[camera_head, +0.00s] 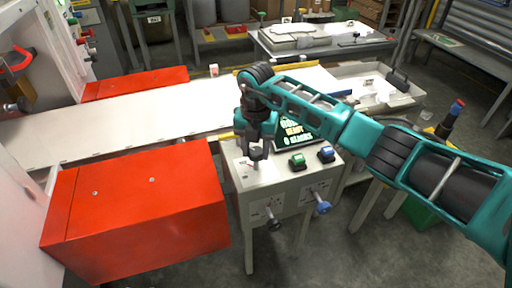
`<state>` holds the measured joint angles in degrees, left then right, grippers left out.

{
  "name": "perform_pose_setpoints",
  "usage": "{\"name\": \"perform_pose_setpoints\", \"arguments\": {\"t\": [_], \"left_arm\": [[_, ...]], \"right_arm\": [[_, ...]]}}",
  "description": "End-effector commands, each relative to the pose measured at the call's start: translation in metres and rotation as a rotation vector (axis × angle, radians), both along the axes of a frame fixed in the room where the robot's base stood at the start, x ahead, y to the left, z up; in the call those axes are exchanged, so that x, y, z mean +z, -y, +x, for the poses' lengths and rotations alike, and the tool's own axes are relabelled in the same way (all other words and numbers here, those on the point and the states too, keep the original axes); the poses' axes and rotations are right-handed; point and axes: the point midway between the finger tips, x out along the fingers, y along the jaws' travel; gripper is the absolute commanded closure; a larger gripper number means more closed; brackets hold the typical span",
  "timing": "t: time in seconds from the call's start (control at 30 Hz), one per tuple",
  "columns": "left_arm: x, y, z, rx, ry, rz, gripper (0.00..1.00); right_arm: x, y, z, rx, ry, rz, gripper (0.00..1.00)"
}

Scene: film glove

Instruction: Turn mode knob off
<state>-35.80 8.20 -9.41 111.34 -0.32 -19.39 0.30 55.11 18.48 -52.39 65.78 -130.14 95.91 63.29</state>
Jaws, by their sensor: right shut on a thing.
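A pale grey control box (284,186) on legs stands in the middle. My right gripper (257,150) points down over the left part of its top panel. It is shut on a dark knob (258,155), mostly hidden by the fingers, so I cannot read its setting. A green button (297,160) and a blue button (326,153) sit to its right on the panel. A dark screen (293,130) with green and yellow text, including "READY", is partly hidden behind my right arm. My left gripper is not in view.
A large red box (140,215) stands close on the left, beside a long white conveyor (110,125). A dark knob (273,224) and a blue knob (322,207) stick out of the control box's front. A pale tray (375,85) lies behind my right arm. Grey floor shows at the front right.

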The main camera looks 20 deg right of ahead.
Motion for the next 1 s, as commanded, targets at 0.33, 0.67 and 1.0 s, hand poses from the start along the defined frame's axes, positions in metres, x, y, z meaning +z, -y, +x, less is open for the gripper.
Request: {"name": "perform_pose_setpoints", "arguments": {"t": [0.33,0.67,1.0], "left_arm": [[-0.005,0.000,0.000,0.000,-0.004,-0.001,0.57],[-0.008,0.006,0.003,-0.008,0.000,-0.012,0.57],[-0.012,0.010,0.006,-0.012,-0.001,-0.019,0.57]], "right_arm": [[0.000,0.001,0.001,0.214,0.002,-0.002,0.86],[0.000,0.002,0.000,0.526,0.001,-0.002,0.86],[0.000,0.002,0.001,0.815,0.002,-0.001,0.86]]}}
